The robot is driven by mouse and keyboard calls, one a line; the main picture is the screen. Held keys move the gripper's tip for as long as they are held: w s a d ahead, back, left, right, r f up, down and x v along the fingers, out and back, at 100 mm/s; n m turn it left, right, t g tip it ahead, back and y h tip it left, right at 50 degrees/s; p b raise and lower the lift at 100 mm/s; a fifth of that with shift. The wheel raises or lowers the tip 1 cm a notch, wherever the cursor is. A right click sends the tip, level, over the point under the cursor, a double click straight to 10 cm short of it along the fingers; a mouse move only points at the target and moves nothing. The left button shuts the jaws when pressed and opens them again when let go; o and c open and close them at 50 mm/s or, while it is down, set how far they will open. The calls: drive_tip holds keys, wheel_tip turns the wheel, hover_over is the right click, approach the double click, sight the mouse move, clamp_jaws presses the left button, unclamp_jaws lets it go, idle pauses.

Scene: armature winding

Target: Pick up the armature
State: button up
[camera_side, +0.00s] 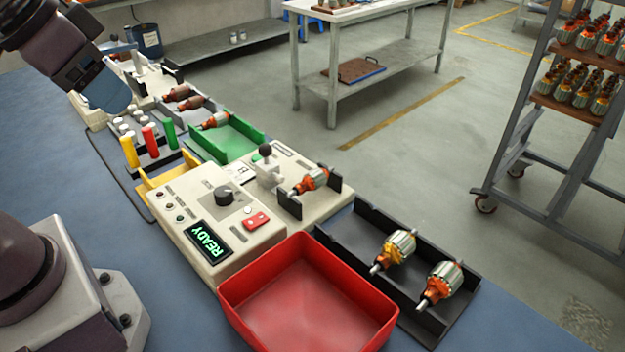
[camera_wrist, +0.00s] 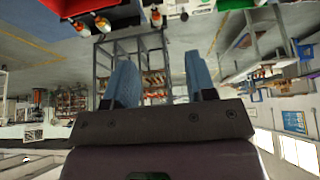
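My gripper (camera_side: 108,96) is raised at the upper left in the side view, above the far end of the bench and apart from every armature. In the wrist view my gripper (camera_wrist: 160,60) has two blue fingers spread with nothing between them. One armature (camera_side: 311,181) rests across a holder on the cream machine. Two armatures with silver cores, one yellow-wound (camera_side: 398,247) and one orange-wound (camera_side: 441,284), lie in a black tray (camera_side: 345,247). Another orange armature (camera_side: 215,120) lies at the green tray (camera_side: 238,141). Darker reddish armatures (camera_side: 184,98) lie farther back.
A red bin (camera_side: 300,300) is at the front, empty. The control box (camera_side: 215,225) shows READY. Yellow, red and green upright handles (camera_side: 150,140) stand left of the green tray. A wheeled rack (camera_side: 560,130) holds many armatures. The blue bench top at left is mostly clear.

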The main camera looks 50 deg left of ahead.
drive_tip(key=o, duration=0.3)
drive_tip(key=g, duration=0.6)
hover_over(313, 173)
wheel_tip(313, 173, down, 17)
drive_tip(key=f, duration=0.7)
drive_tip(key=shift+a+f, duration=0.1)
drive_tip(key=shift+a, duration=0.2)
drive_tip(key=shift+d+f, duration=0.15)
drive_tip(key=shift+f, duration=1.15)
drive_tip(key=shift+d+f, duration=0.15)
drive_tip(key=shift+f, duration=1.15)
